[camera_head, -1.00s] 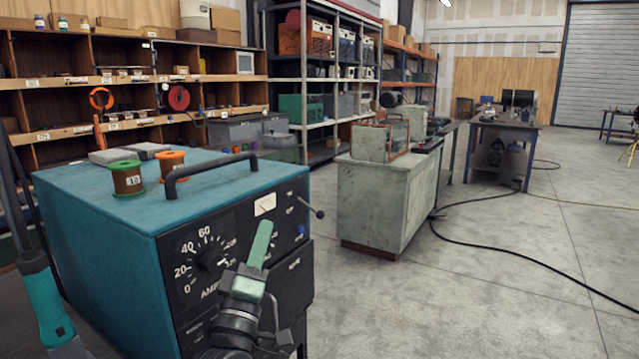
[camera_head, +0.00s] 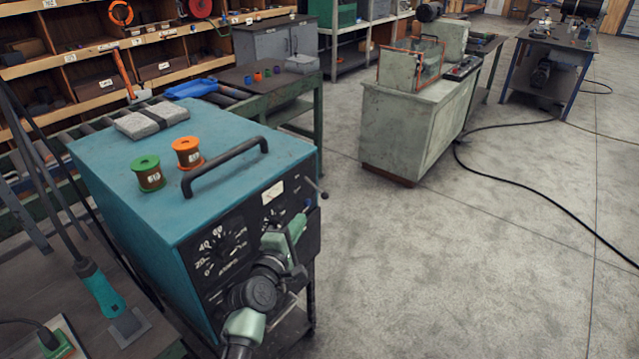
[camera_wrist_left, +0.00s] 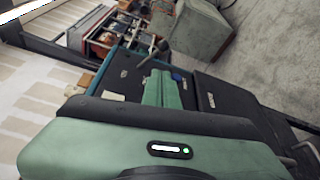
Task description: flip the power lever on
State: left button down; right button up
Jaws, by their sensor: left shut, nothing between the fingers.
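The power lever (camera_head: 316,189) is a thin grey rod with a rounded tip at the upper right edge of the teal machine's (camera_head: 105,190) black front panel. It sticks out to the right and slants down in the head view. My left gripper (camera_head: 299,226) is in front of the panel, below and left of the lever, with its fingers shut and empty. In the left wrist view the lever (camera_wrist_left: 154,51) shows just beyond the green gripper fingers (camera_wrist_left: 163,88). I cannot tell whether they touch. My right gripper is not in view.
A black handle (camera_head: 222,166), a green spool (camera_head: 148,174) and an orange spool (camera_head: 187,153) are on the machine's top. An amps dial (camera_head: 226,252) is on the panel. A grey cabinet (camera_head: 405,130) stands beyond. The floor (camera_head: 450,270) to the right is mostly clear.

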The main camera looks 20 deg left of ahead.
aim_at(315, 187)
pick_arm(q)
jog(key=shift+f, duration=0.15)
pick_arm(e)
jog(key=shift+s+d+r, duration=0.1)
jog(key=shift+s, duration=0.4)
